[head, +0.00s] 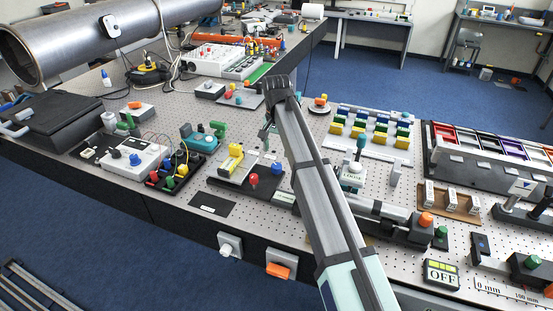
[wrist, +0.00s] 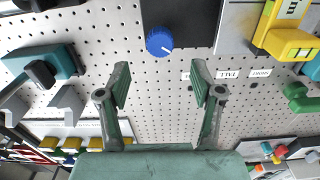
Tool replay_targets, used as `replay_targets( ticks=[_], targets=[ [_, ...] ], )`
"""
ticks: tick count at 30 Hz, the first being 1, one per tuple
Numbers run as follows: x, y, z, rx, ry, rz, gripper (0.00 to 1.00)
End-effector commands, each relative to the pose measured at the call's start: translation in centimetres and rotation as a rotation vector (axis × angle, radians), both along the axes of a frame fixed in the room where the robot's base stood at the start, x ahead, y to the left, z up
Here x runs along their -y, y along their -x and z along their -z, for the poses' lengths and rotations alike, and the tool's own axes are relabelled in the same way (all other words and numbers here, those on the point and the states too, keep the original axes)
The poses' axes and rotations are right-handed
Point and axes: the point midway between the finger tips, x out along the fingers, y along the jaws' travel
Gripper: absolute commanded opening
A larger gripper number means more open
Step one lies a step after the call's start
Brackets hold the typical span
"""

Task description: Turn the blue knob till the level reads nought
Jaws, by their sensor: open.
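The blue knob (wrist: 159,41) has a white pointer line and sits on a dark plate (wrist: 185,15) at the top of the wrist view. It also shows in the head view (head: 277,168), right of a red knob (head: 253,181). A yellow level device (wrist: 292,38) stands to its right in the wrist view; its display is cut off and I cannot read a level. It also shows in the head view (head: 236,151). My gripper (wrist: 160,84) is open and empty, its fingers spread on either side below the blue knob in the picture, apart from it.
A teal block with a black knob (wrist: 42,70) lies left in the wrist view, and a green part (wrist: 300,100) lies right. Bare perforated tabletop (wrist: 160,115) shows between my fingers. Another blue knob (head: 134,159) is on a white box to the left in the head view.

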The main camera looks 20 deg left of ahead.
Motion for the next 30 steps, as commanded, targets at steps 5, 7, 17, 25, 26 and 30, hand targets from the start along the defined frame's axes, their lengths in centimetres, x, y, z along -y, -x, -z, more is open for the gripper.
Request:
replay_targets(
  ticks=[5, 7, 17, 25, 26, 30],
  targets=[
    [-0.1, -0.1, -3.1, 0.001, -0.001, 0.000, 0.66],
    [0.0, -0.1, -3.8, 0.000, 0.000, 0.000, 0.66],
    [0.0, 0.0, -4.9, -0.001, 0.000, 0.000, 0.66],
    [0.0, 0.0, -4.8, -0.001, 0.000, 0.000, 0.66],
    [0.0, 0.1, -4.8, -0.002, 0.000, -0.001, 0.66],
    [-0.5, 1.1, -3.9, -0.028, -0.007, -0.047, 0.66]
  ],
)
